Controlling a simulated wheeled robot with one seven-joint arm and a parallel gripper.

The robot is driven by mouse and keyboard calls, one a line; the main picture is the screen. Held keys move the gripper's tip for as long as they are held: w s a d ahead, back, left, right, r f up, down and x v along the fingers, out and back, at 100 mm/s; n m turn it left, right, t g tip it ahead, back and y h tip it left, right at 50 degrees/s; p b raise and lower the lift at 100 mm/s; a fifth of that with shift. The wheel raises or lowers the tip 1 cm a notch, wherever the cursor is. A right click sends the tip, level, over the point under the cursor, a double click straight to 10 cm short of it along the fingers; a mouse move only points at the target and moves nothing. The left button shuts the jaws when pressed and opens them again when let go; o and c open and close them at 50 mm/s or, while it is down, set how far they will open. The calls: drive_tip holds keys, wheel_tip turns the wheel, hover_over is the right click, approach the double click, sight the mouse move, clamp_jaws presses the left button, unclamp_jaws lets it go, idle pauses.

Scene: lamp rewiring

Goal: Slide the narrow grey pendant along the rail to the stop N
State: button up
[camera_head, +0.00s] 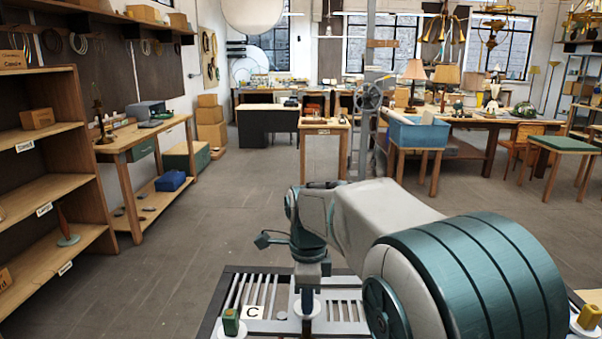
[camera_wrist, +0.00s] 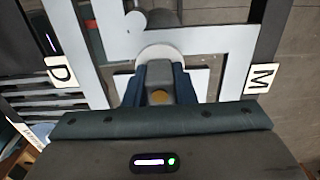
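My gripper (camera_wrist: 159,72) points down over a pale slotted panel (camera_wrist: 226,20). Its two dark blue fingers stand close on either side of a narrow grey piece (camera_wrist: 158,77), which I take to be the narrow grey pendant; they look shut on it. A round white disc (camera_wrist: 160,53) lies just beyond the fingertips. Label M (camera_wrist: 262,78) is on the right in the wrist view, and a label reading D or P (camera_wrist: 61,73) is on the left. No label N shows.
Label C (camera_head: 254,312) and a green knob (camera_head: 231,321) are at the panel's left in the head view. A yellow knob (camera_head: 588,317) is at the far right. My arm hides much of the panel. A shelf (camera_head: 50,195) and a workbench (camera_head: 150,135) stand left.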

drive_tip(key=c, duration=0.3)
clamp_jaws()
drive_tip(key=shift+w+r, duration=0.1)
drive_tip(key=shift+w, duration=0.1)
drive_tip(key=w+p, duration=0.4)
drive_tip(key=w, duration=0.2)
drive_tip(key=shift+w, duration=0.2)
idle(1.0)
drive_tip(key=shift+w+d, duration=0.1)
drive_tip(key=shift+w, duration=0.05)
drive_tip(key=shift+d, duration=0.1)
drive_tip(key=d, duration=1.3)
drive_tip(key=shift+s+d, duration=0.25)
drive_tip(key=shift+d, duration=0.15)
drive_tip(key=o, duration=1)
unclamp_jaws()
